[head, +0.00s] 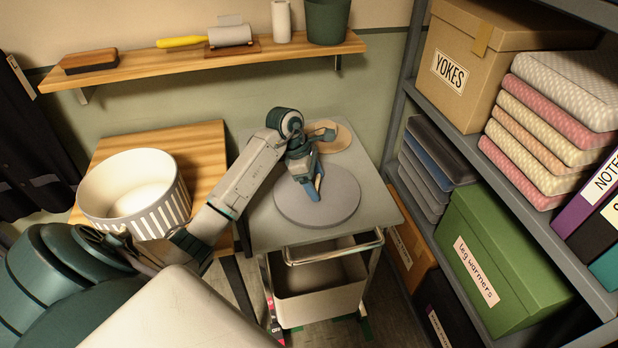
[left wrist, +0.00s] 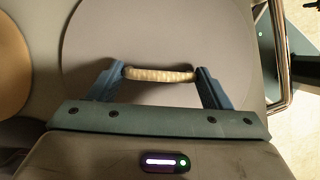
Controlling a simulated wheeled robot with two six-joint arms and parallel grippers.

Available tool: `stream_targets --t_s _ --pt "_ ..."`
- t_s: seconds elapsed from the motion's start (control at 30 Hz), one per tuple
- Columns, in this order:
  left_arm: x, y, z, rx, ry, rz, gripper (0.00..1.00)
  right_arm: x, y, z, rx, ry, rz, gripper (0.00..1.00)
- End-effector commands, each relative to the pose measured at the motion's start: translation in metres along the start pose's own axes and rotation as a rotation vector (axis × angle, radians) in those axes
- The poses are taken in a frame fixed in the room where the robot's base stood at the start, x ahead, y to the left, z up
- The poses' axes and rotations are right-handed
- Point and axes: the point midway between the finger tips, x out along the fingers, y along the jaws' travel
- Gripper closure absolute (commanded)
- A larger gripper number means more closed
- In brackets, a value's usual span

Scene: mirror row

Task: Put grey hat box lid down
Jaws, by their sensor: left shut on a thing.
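The grey round hat box lid (head: 335,205) lies flat at the top of the grey trolley (head: 262,235); I cannot tell whether it touches the surface. My left gripper (head: 312,192) reaches down over the lid's middle. In the left wrist view, the lid (left wrist: 215,30) has a pale rope handle (left wrist: 160,75), and the blue fingers of my left gripper (left wrist: 161,84) are shut on it. A white round box with a striped side (head: 150,200) stands open on the wooden table (head: 200,150) to the left. My right gripper is not in view.
A tan round piece (head: 338,138) lies at the trolley's back. A metal handle rail (head: 335,252) and a bin (head: 320,292) are at its front. A grey shelf (head: 480,155) with boxes and folded stacks stands close on the right. A wooden wall shelf (head: 130,72) runs behind.

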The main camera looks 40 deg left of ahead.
Motion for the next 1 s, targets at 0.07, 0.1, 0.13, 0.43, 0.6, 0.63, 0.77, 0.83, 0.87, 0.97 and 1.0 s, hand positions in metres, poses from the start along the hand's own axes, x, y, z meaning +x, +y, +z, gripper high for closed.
stream_targets --t_s 0.07,0.1,0.13,0.43,0.6,0.63,0.77,0.83,0.87,0.97,1.0 --pt "-0.001 0.001 0.000 0.001 0.001 0.002 0.52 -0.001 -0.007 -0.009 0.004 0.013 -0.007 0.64" --pt "-0.001 0.001 0.000 0.000 0.001 0.002 0.52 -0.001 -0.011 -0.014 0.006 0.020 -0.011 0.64" --pt "-0.001 0.001 0.000 0.000 0.001 0.001 0.24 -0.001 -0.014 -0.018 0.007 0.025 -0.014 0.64" --pt "-0.001 0.001 0.000 0.000 0.001 0.001 0.06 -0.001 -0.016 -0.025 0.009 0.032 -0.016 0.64" --pt "-0.011 0.001 0.000 0.000 0.002 0.002 0.06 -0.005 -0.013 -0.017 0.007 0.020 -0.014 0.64" --pt "-0.015 0.001 0.000 0.000 0.002 0.003 0.06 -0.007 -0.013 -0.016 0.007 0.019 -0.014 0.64" --pt "-0.038 0.001 0.001 0.001 0.002 0.005 0.06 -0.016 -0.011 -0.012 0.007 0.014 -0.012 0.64" --pt "-0.050 0.001 0.001 0.001 0.002 0.004 0.06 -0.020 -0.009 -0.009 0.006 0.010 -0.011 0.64" --pt "-0.055 0.001 0.001 0.001 0.002 0.004 0.06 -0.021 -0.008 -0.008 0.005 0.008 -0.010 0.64" --pt "-0.067 0.001 0.000 0.000 0.002 0.003 0.06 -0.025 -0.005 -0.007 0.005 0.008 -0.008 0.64" --pt "-0.071 0.001 0.000 0.000 0.001 0.002 0.06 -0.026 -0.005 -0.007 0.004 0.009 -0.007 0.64"
